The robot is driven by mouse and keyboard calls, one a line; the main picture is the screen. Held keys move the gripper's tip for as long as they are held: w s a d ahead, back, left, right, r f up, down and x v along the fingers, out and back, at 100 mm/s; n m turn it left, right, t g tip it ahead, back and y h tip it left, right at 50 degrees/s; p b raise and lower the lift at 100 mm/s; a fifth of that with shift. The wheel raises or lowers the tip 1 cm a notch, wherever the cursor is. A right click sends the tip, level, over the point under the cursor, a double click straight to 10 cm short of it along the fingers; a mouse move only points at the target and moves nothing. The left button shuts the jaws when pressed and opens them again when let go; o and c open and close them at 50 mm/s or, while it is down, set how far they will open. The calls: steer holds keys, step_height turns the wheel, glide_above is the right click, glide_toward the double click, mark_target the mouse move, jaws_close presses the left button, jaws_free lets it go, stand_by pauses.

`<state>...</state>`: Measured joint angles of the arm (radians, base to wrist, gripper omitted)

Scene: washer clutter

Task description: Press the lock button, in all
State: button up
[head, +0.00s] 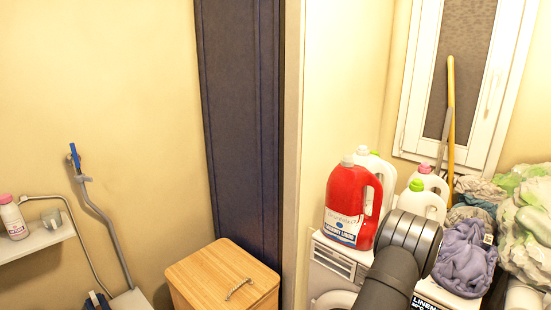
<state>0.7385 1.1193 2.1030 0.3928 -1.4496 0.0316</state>
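A white washing machine (318,284) stands at the lower middle right, with part of its front panel (333,262) and the top of its round door (335,300) showing. I cannot make out a lock button; the panel is small and the machine's lower part is cut off by the frame edge. My dark arm link rises from the bottom edge in front of the machine's right side and hides part of it. My gripper is not in view.
A red detergent jug (350,206) and several white bottles stand on the machine. Purple cloth (465,258) and piled bags (528,215) crowd the right. A wooden hamper (222,277) stands left of the machine. A shelf (38,238) is at far left.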

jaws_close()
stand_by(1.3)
